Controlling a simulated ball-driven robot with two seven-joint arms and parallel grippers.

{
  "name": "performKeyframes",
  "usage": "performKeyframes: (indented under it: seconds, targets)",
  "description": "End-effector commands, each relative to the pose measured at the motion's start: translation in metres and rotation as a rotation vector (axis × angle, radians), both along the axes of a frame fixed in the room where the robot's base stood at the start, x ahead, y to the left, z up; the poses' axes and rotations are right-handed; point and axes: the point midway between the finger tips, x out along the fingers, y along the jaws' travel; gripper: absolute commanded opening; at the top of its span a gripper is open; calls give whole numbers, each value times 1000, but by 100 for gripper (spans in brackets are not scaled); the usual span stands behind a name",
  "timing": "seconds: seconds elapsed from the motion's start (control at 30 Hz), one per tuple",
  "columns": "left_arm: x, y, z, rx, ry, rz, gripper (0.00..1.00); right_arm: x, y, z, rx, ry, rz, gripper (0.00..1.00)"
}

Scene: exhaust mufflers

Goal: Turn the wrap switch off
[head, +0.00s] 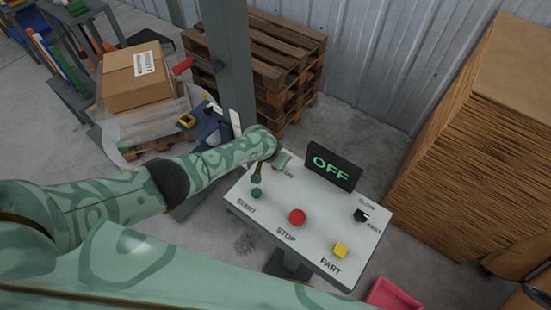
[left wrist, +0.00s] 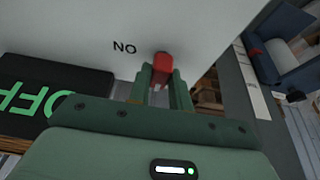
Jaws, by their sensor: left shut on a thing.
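The white control panel (head: 318,228) stands in front of me with a black display (head: 333,167) reading a green OFF. The red switch (left wrist: 162,66) shows in the left wrist view, beside a label (left wrist: 124,47) with the letters O and N, upside down in that view. My left gripper (left wrist: 162,88) is shut on this red switch, one finger at each side. In the head view my left gripper (head: 269,170) is at the panel's back left corner and mostly hides the switch. My right gripper is not in view.
The panel also carries a green start button (head: 256,193), a red stop button (head: 297,217), a yellow part button (head: 340,250) and a black slow/fast knob (head: 361,215). A grey post (head: 228,60) rises behind. A cardboard stack (head: 470,140) stands right, wooden pallets (head: 260,65) behind.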

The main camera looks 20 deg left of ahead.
Motion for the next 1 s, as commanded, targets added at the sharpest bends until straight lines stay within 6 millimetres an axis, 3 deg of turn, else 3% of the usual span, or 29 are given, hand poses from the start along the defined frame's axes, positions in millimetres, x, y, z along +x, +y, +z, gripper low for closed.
performKeyframes:
  seconds: [0.37, 0.4, 0.47, 0.77, 0.87, 1.0]
  targets:
    - [1, 0, 0, -2, -1, 6, 0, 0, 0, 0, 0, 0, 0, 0]
    - [1, 0, 0, -2, -1, 6, 28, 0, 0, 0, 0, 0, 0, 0]
    - [1, 0, 0, -2, -1, 6, 42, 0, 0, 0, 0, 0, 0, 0]
    - [0, 0, 2, -1, -1, 4, 42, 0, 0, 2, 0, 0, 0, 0]
    - [-3, 1, 11, -1, -1, 4, 42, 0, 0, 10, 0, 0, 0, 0]
    - [-13, 5, 39, -2, -1, 4, 42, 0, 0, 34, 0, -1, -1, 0]
